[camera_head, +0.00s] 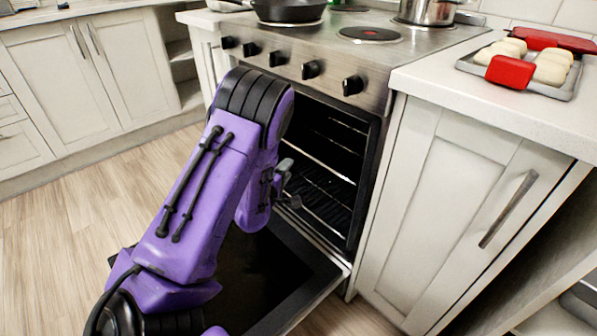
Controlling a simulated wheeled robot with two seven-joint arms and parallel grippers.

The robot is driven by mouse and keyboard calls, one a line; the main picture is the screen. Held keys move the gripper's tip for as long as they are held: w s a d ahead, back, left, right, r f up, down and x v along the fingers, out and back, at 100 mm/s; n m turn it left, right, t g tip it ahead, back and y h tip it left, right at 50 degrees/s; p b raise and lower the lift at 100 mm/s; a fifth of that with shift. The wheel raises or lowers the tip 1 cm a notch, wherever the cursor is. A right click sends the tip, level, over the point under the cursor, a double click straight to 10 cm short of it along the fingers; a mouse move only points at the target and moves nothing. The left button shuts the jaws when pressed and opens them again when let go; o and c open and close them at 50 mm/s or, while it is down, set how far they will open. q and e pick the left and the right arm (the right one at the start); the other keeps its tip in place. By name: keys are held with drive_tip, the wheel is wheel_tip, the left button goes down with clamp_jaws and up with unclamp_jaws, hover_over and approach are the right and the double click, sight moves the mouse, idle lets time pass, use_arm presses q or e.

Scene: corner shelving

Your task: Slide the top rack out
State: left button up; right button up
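The oven (378,105) is open, with its dark door (262,285) folded down in front. Inside, the top rack (325,164) shows as a pale front bar across the cavity and appears to be in the oven. A lower dark wire rack (325,200) shows beneath it. My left arm reaches over the lowered door from the left. My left gripper (287,188) is at the left side of the oven opening, near the racks. The purple arm partly hides it, so its finger gap and any contact with a rack cannot be made out. My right gripper is not in view.
A white cabinet (450,205) stands right of the oven. On the counter above, a tray (560,90) holds pale buns and red mitt-like pieces. A black pan (290,10) and a steel pot (427,10) sit on the stove. Wooden floor (60,225) is clear at left.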

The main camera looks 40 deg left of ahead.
sight(298, 150)
use_arm(q)
drive_tip(key=shift+n+t, duration=0.6)
drive_tip(key=shift+t, duration=0.1)
drive_tip(key=b+x, duration=0.1)
drive_tip(key=x, duration=0.3)
drive_tip(key=b+x, duration=0.2)
drive_tip(key=x, duration=0.2)
drive_tip(key=a+b+x, duration=0.1)
drive_tip(key=x, duration=0.3)
drive_tip(key=shift+s+a+f, duration=0.1)
drive_tip(key=shift+s+f, duration=0.05)
clamp_jaws()
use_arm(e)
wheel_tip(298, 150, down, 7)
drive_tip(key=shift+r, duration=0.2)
